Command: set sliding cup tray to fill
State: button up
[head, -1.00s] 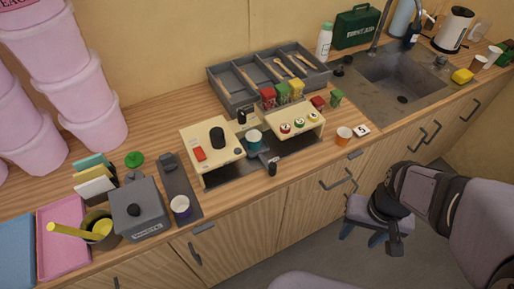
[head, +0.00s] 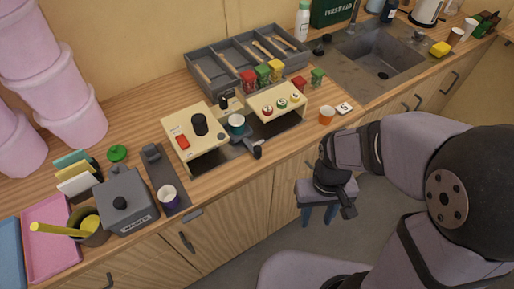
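The cream machine (head: 192,138) stands on the wooden counter with a dark base between its left and right housings. A teal cup (head: 237,128) sits in the gap, on what looks like the sliding cup tray. A black handle (head: 257,152) sticks out at the front, just below and right of the cup. Any fill marking is too small to read. My gripper (head: 319,216) is over the floor in front of the counter, right of and below the machine. Its two bluish fingers are apart with nothing between them, and it touches nothing.
A grey lidded box (head: 126,200) and purple cup (head: 168,196) are left. The sink (head: 380,60) is far right.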

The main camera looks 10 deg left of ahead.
aim_at(258, 149)
jog(key=w+a+r+n, duration=0.1)
jog(key=w+a, duration=0.4)
jog(key=a, duration=0.1)
jog(key=w+a+r+n+t, duration=0.1)
jog(key=w+a+r, duration=0.1)
jog(key=w+a, duration=0.4)
jog(key=w+a+r+n+t, duration=0.1)
jog(key=w+a+r, duration=0.1)
jog(key=w+a, duration=0.3)
jog(key=shift+w+a+y, duration=0.15)
jog(key=shift+a+y, duration=0.05)
jog(key=shift+a, duration=0.3)
jog(key=shift+w+a+y, duration=0.15)
jog(key=shift+a+y, duration=0.05)
jog(key=shift+a, duration=0.3)
jog(key=shift+w+a+r, duration=0.2)
jog(key=shift+w+r, duration=0.1)
jog(key=shift+r, duration=0.2)
jog(key=shift+w+a+r, duration=0.15)
jog(key=shift+w+r, duration=0.15)
jog(key=shift+r, duration=0.2)
jog(key=shift+s+d+r, duration=0.3)
jog(key=shift+s+r, duration=0.2)
jog(key=shift+r, duration=0.05)
jog(key=shift+s+d+m, duration=0.15)
jog(key=shift+s+m, duration=0.05)
jog(key=shift+m, duration=0.1)
jog(key=shift+f, duration=0.35)
jog(key=shift+f+p, duration=0.9)
jog(key=shift+f, duration=2.45)
